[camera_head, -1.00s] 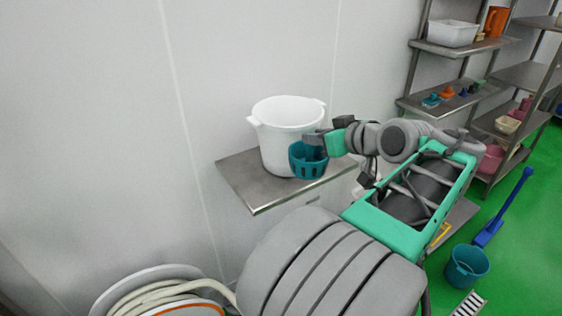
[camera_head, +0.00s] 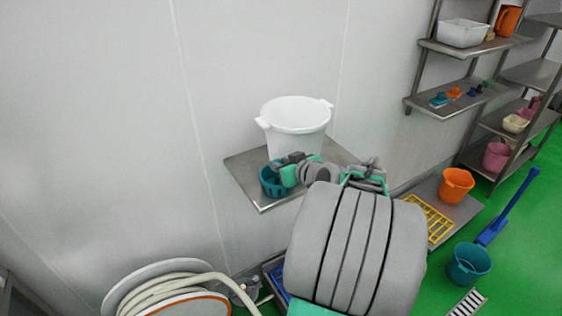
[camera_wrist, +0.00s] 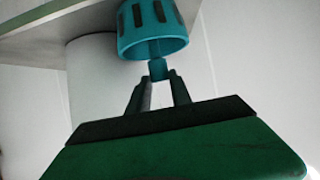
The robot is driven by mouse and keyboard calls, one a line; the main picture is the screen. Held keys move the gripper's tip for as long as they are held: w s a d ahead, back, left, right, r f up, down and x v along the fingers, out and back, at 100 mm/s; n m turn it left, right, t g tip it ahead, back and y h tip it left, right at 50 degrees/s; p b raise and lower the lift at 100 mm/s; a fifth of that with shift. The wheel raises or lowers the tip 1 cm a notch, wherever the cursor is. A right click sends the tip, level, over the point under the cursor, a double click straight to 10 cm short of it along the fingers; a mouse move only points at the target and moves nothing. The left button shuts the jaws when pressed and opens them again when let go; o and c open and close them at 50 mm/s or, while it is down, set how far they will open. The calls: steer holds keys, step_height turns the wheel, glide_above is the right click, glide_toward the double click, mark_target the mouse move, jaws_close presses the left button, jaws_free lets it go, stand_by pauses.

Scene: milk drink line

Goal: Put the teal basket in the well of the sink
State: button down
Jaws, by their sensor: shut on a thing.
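The teal basket (camera_head: 268,184) is a small slotted cup in front of the white bucket, at the front left of the metal wall shelf. It looks upright; I cannot tell whether it touches the shelf. My gripper (camera_head: 284,165) is shut on it from the right. In the wrist view the fingertips (camera_wrist: 158,76) pinch a small teal tab of the basket (camera_wrist: 152,40). I cannot make out the sink or its well; my arm hides much of the area below the shelf.
The white bucket (camera_head: 296,130) stands on the metal shelf (camera_head: 245,176), close to the basket. A hose reel (camera_head: 165,290) is at bottom left. A yellow rack (camera_head: 428,216), an orange bucket (camera_head: 457,184) and a teal bucket (camera_head: 468,264) are at right.

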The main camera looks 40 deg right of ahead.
steer(key=shift+f+b, duration=0.2)
steer(key=shift+b, duration=0.1)
steer(key=c, duration=1.2)
jaws_free()
steer(key=shift+r, duration=0.1)
steer(key=shift+o, duration=0.2)
